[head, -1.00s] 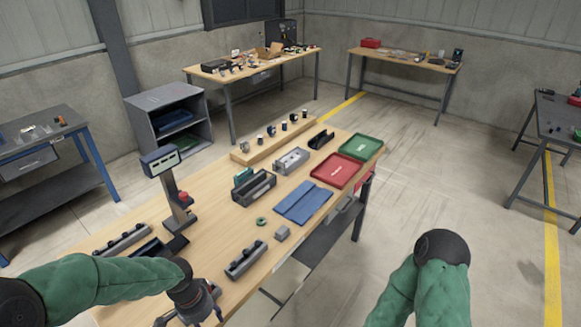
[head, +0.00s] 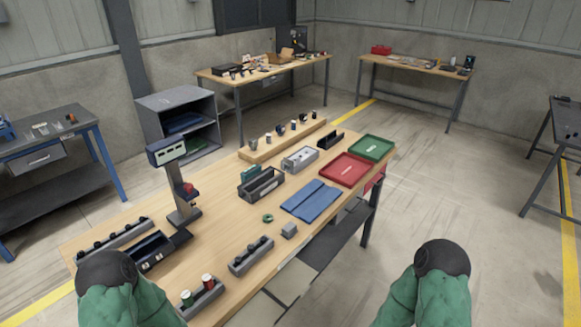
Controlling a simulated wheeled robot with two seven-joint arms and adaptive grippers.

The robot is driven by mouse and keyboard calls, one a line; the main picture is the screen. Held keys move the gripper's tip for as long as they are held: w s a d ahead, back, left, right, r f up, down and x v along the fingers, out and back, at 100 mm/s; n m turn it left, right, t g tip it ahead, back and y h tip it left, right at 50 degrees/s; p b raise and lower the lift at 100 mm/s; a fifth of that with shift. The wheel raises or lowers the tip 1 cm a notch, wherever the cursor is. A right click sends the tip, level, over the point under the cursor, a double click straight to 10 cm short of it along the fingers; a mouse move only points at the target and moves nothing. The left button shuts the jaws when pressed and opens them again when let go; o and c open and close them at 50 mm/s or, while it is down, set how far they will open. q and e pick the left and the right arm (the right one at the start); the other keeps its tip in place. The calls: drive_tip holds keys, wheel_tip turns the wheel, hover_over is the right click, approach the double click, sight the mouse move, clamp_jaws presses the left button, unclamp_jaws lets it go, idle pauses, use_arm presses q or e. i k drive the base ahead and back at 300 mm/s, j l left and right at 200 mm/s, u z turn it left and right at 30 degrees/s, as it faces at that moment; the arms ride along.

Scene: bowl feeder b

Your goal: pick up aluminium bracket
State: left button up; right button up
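A small grey metal-looking block (head: 289,230) lies near the table's front edge, to the right of a green ring (head: 267,218); it may be the aluminium bracket, but it is too small to tell for sure. Neither gripper shows in the head view. Only my two green arms show at the bottom edge, one at left and one at right, both apart from the block.
The wooden table (head: 225,245) holds a dark slotted rack (head: 251,256), a rack with red and green capped parts (head: 203,293), a dark open-topped box (head: 262,187), a blue mat (head: 311,200), a red tray (head: 350,169), a green tray (head: 371,147) and a post-mounted device (head: 181,190).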

sight(310, 151)
drive_tip(key=i+l+u, duration=0.2)
drive_tip(key=u, duration=0.25)
drive_tip(key=i+l+u, duration=0.1)
drive_tip(key=l+u, duration=0.2)
drive_tip(key=u, duration=0.2)
